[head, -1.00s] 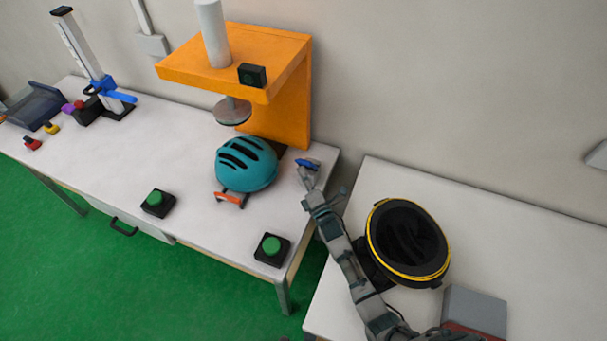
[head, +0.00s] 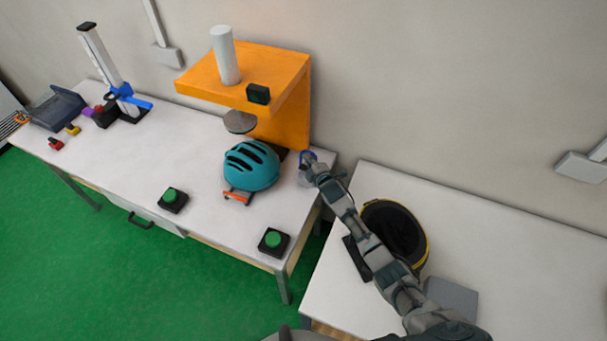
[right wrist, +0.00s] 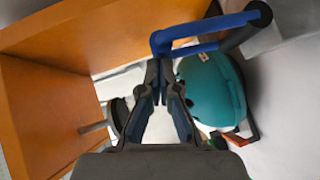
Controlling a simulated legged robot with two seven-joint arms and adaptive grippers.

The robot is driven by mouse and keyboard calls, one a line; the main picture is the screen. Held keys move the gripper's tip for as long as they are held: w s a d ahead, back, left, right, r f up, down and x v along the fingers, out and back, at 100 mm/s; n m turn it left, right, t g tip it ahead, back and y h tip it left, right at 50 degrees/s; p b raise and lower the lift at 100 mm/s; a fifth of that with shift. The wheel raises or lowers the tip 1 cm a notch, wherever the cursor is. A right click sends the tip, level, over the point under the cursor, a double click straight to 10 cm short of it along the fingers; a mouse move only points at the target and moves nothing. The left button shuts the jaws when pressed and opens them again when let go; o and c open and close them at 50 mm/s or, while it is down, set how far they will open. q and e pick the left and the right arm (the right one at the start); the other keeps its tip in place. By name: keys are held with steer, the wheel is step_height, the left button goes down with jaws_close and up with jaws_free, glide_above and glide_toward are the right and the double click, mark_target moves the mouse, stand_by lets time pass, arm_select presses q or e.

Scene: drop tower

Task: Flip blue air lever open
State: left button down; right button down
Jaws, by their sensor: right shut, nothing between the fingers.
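The blue air lever (right wrist: 205,27) shows at the top of the right wrist view, a blue bent bar with a dark pivot end at its right. In the head view the blue lever (head: 307,156) is small, at the table's right end beside the orange press, partly hidden by my gripper. My right gripper (right wrist: 159,72) is shut and empty, its fingertips right by the lever's bent left end; I cannot tell whether they touch. In the head view my right gripper (head: 308,171) is at the lever. My left gripper is not in view.
The orange press (head: 290,95) stands behind the teal helmet (head: 250,167), which also shows close right of my fingers (right wrist: 210,90). Two green buttons (head: 172,198) (head: 273,241) sit at the table's front. A black-and-yellow round item (head: 397,230) is on the right table, behind my arm.

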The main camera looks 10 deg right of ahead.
steer(key=shift+w+d, duration=0.4)
steer(key=shift+w, duration=0.45)
steer(key=shift+w+d+b, duration=0.2)
steer(key=shift+w+b, duration=0.15)
steer(key=shift+w, duration=0.15)
steer(key=shift+w+d+b, duration=0.2)
steer(key=shift+w+b, duration=0.1)
steer(key=shift+w, duration=0.15)
steer(key=shift+w+d+f+b, duration=0.15)
steer(key=shift+w+d+b, duration=0.2)
steer(key=shift+w+d, duration=0.25)
steer(key=shift+s, duration=0.1)
steer(key=shift+a, duration=0.1)
